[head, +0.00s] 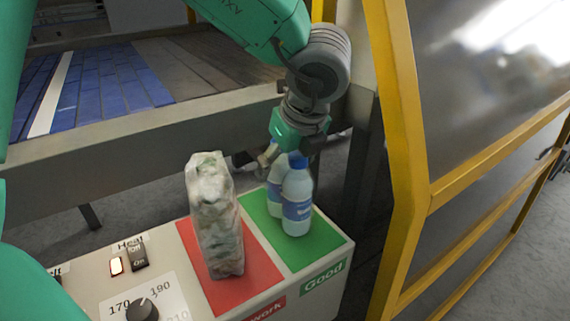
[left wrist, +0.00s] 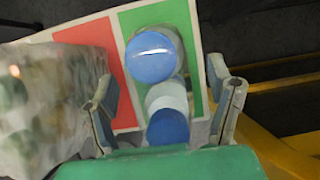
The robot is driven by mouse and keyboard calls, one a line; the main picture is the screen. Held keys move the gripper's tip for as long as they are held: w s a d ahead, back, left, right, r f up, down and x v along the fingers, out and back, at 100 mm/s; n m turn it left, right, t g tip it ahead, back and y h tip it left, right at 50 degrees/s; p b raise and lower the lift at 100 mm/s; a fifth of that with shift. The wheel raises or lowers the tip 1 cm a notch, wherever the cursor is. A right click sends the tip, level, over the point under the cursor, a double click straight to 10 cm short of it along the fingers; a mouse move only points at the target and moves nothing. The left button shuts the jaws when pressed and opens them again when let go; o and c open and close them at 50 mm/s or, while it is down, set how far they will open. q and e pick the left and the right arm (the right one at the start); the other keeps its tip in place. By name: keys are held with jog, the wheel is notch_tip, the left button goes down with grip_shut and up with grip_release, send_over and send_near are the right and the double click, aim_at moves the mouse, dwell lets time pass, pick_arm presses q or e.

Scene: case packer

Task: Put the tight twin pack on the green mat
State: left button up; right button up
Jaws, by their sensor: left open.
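The twin pack of two blue-capped bottles (head: 297,200) stands upright on the green mat (head: 319,254), labelled Good. The two caps also show in the left wrist view, one cap (left wrist: 152,55) farther out and one (left wrist: 168,127) close to the palm. My left gripper (head: 286,152) is above and behind the bottles. In the left wrist view its fingers (left wrist: 165,105) are open, one on each side of the bottles, with gaps visible. I cannot make out the film around the bottles. My right gripper is out of view.
A crumpled wrapped pack (head: 216,220) stands on the red mat (head: 262,277), left of the bottles and close to the left finger in the wrist view. A knob (head: 142,310) and switches are on the console. A conveyor frame (head: 150,135) runs behind; a yellow guard post (head: 402,130) stands right.

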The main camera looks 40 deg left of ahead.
pick_arm(q)
jog(key=v, duration=0.6)
jog(key=a+v, duration=0.1)
jog(key=v, duration=0.3)
jog(key=shift+r, duration=0.25)
jog(key=shift+s+d+r, duration=0.1)
jog(key=shift+d+r, duration=0.1)
jog(key=shift+r, duration=0.05)
jog(key=shift+d, duration=0.1)
jog(key=shift+r, duration=0.1)
jog(key=p+v, duration=0.2)
jog(key=shift+r, duration=0.3)
jog(key=shift+p+v, duration=2.15)
jog(key=shift+v, duration=0.5)
jog(key=shift+s+f, duration=0.1)
